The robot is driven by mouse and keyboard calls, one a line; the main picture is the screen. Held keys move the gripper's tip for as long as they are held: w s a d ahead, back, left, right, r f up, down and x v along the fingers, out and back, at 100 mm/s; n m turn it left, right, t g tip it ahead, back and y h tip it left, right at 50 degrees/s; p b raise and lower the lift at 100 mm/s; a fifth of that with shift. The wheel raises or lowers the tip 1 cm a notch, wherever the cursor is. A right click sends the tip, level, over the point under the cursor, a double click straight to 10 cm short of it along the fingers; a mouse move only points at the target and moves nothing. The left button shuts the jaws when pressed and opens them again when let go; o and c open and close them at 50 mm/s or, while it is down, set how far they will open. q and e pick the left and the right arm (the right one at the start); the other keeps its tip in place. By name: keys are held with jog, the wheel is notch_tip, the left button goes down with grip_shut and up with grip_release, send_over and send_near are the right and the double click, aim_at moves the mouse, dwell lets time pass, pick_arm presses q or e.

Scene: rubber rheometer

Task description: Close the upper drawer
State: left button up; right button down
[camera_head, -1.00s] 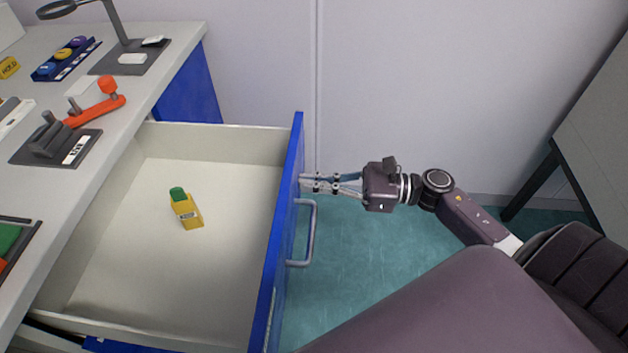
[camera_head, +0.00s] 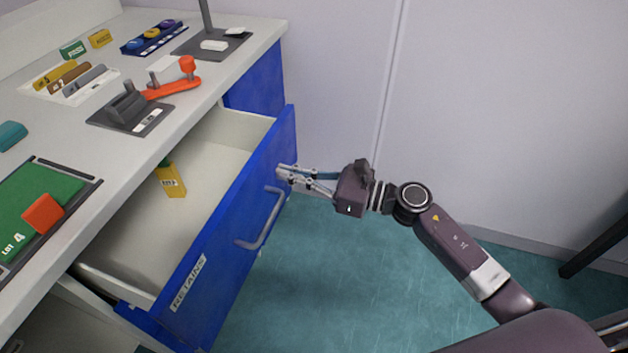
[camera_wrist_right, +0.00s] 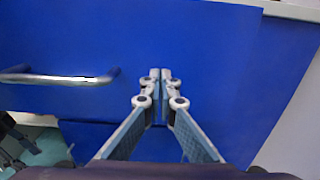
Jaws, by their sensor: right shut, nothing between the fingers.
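The upper drawer (camera_head: 225,240) has a blue front with a grey bar handle (camera_head: 268,222) and a label reading RETAINS. It stands partly open, with its pale inside showing. A yellow bottle (camera_head: 171,181) is in it, its top partly hidden by the counter edge. My right gripper (camera_head: 284,172) is shut and empty, its fingertips at the blue front near the far upper end, beyond the handle. In the right wrist view the shut fingertips (camera_wrist_right: 160,75) are against or very close to the blue front, right of the handle (camera_wrist_right: 60,77). My left gripper is not in view.
The grey counter (camera_head: 205,110) above the drawer carries a dark block stand (camera_head: 128,108), an orange-red lever tool (camera_head: 175,85), a tray of colored pieces (camera_head: 152,37) and a green mat (camera_head: 40,205). Teal floor (camera_head: 350,270) is clear before the drawer. A pale wall stands behind.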

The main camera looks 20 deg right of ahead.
jog(key=b, duration=0.3)
send_over(222, 172)
jog(key=shift+s+d, duration=0.3)
jog(key=shift+s, duration=0.1)
jog(key=shift+w+a, duration=0.3)
jog(key=shift+a, duration=0.05)
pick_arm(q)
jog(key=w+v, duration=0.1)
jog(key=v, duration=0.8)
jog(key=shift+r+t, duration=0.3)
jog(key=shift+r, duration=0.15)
pick_arm(e)
jog(key=shift+r, duration=0.1)
jog(key=shift+r, duration=0.15)
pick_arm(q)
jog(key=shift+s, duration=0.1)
